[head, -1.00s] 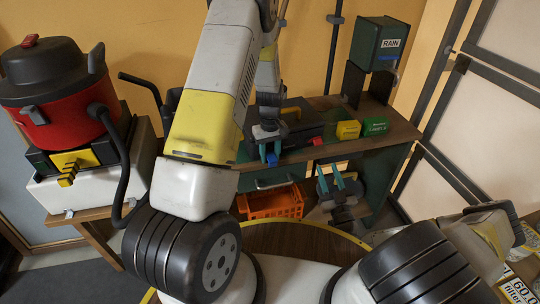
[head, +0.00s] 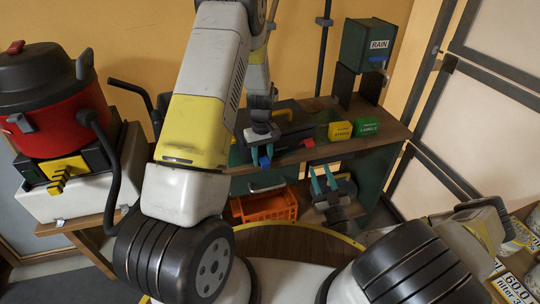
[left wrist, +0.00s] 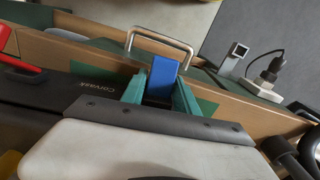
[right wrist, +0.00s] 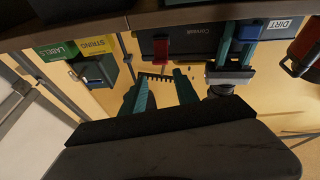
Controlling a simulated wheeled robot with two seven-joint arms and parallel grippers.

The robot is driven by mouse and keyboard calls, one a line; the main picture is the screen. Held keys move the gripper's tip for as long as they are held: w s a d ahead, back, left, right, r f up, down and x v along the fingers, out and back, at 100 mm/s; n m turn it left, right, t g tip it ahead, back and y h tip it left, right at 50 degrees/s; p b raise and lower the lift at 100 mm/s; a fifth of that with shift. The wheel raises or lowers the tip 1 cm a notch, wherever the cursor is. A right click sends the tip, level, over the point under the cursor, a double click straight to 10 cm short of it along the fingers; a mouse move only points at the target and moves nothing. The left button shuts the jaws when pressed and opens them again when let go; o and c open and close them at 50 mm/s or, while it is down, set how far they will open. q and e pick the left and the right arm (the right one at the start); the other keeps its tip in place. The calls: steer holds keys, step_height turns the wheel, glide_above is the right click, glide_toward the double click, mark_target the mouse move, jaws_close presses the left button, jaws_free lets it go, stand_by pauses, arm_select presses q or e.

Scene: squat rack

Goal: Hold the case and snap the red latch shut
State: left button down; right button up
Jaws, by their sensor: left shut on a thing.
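The black case (head: 290,117) lies on the workbench. Its front carries a red latch (head: 308,142) and a blue latch (head: 265,162). The red latch also shows in the right wrist view (right wrist: 160,48), hanging from the case front; I cannot tell whether it is snapped. My left gripper (head: 262,153) is at the case front, its teal fingers closed around the blue latch, which shows between them in the left wrist view (left wrist: 162,78). My right gripper (head: 323,179) is in front of and below the bench edge, under the red latch. Its teal fingers (right wrist: 160,80) are apart and empty.
Yellow and green label boxes (head: 340,131) stand right of the case. A dark green RAIN box (head: 367,44) is raised behind them. An orange crate (head: 265,205) sits below the bench top. A red vacuum (head: 60,110) stands at the left.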

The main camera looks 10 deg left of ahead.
mark_target(307, 144)
steer(key=shift+c, duration=0.5)
stand_by(0.4)
steer(key=c, duration=0.4)
steer(key=shift+w+n, duration=0.1)
steer(key=shift+n, duration=0.5)
jaws_close()
steer(key=shift+w+a+r+n+g+y, duration=0.35)
steer(key=shift+w+n+g, duration=0.75)
steer(key=shift+n, duration=1.6)
steer(key=shift+w+a+r+n+g+y, duration=0.1)
steer(key=shift+w+a+n+g, duration=0.45)
steer(key=shift+w+n, duration=1.6)
steer(key=shift+w+a+r+n+g+y, duration=0.15)
steer(key=shift+w+a+n+g, duration=0.5)
steer(key=shift+n, duration=2.6)
steer(key=shift+w+d, duration=0.15)
